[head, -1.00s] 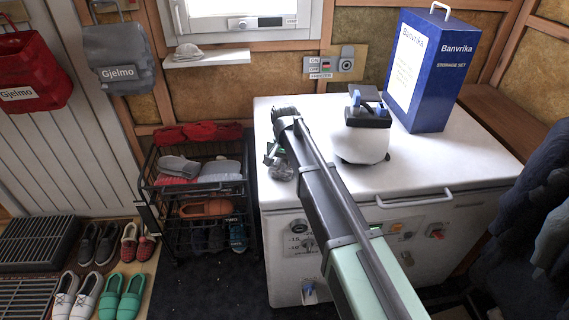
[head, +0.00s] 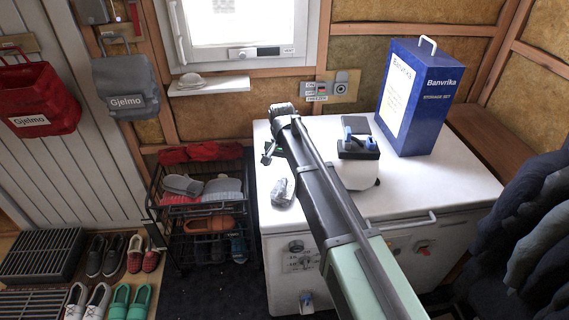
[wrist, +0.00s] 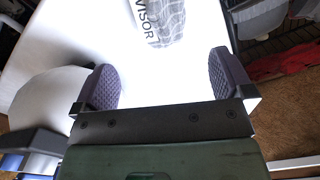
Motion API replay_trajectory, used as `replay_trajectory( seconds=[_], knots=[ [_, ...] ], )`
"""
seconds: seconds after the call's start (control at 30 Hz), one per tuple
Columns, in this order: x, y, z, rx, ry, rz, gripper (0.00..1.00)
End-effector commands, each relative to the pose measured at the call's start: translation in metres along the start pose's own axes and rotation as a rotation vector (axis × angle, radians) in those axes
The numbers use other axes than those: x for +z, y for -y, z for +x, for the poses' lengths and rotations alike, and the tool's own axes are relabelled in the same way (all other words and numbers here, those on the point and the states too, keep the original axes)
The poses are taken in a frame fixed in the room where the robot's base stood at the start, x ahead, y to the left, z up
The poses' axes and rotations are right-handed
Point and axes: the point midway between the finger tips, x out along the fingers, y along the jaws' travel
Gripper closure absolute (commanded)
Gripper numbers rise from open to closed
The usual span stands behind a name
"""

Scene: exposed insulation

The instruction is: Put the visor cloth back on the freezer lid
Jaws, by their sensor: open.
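The visor cloth (head: 282,191) is a small grey patterned bundle. It lies on the white freezer lid (head: 440,185) near its left edge. In the wrist view the cloth (wrist: 162,18) shows at the top with "VISOR" printed on it, cut off by the frame edge. My gripper (head: 268,153) is over the left part of the lid, behind the cloth in the head view. In the wrist view my gripper (wrist: 166,80) is open, with bare white lid between its dark padded fingers. The cloth is beyond the fingertips, apart from them.
A white canister with dark top and blue latches (head: 356,165) stands right of my arm; a dark flat item (head: 361,125) lies behind it. A blue Banvrika box (head: 425,105) stands at the lid's back right. A shoe rack (head: 205,215) stands left of the freezer.

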Motion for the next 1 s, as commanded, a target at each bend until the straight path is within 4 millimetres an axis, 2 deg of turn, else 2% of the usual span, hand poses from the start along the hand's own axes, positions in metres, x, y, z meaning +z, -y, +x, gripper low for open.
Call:
replay_trajectory(
  seconds=[0.13, 0.17, 0.2, 0.27, 0.3, 0.37, 0.4, 0.5, 0.57, 0.6, 0.67, 1.0],
  knots=[
    [0.001, -0.002, 0.002, 0.0, 0.0, -0.001, 0.01],
    [0.004, -0.007, 0.002, 0.0, 0.0, -0.003, 0.01],
    [0.012, -0.021, 0.003, 0.0, 0.0, -0.009, 0.01],
    [0.033, -0.057, 0.003, 0.0, -0.001, -0.029, 0.01],
    [0.053, -0.088, 0.003, -0.001, -0.001, -0.049, 0.01],
    [0.089, -0.139, 0.004, -0.002, -0.002, -0.088, 0.01],
    [0.115, -0.171, 0.004, -0.002, -0.003, -0.116, 0.01],
    [0.172, -0.229, 0.004, -0.003, -0.006, -0.18, 0.01],
    [0.193, -0.249, 0.005, -0.003, -0.007, -0.208, 0.01],
    [0.201, -0.256, 0.005, -0.003, -0.007, -0.222, 0.01],
    [0.204, -0.261, 0.005, -0.003, -0.008, -0.231, 0.01],
    [0.201, -0.259, 0.005, -0.003, -0.007, -0.234, 0.01]
  ],
)
